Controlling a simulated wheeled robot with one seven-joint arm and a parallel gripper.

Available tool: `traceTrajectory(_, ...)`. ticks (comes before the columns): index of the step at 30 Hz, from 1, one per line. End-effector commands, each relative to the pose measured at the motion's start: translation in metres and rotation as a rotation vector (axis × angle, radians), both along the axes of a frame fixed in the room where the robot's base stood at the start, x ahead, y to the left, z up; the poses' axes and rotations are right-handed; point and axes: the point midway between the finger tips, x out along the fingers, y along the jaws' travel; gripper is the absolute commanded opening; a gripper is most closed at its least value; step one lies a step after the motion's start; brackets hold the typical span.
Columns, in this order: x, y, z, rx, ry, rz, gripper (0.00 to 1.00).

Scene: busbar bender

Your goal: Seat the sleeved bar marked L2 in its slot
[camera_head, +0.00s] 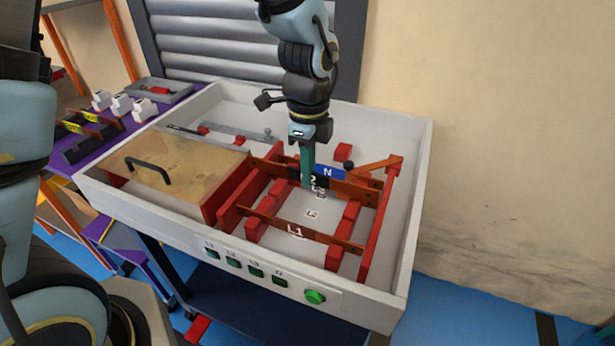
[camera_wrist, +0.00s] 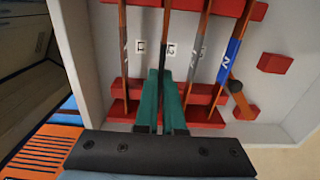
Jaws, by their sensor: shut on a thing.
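Bar L1 (camera_head: 340,242) lies across the rack at the front.
Bar N (camera_head: 328,172), blue-sleeved, lies at the back; a grey-sleeved bar (camera_wrist: 197,60) lies between it and L2. White box walls (camera_head: 425,170) surround the rack. A wooden lid with a black handle (camera_head: 180,160) covers the left side. Green buttons (camera_head: 315,297) line the front.

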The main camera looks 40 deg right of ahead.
Motion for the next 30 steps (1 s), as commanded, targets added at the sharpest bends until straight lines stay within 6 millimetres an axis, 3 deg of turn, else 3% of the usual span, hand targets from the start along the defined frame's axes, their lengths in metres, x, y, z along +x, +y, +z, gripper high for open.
traceTrajectory(16,0.001,0.0,0.001,0.0,0.0,0.001,0.0)
traceTrajectory(30,0.001,0.0,-0.041,0.0,0.0,0.001,0.0)
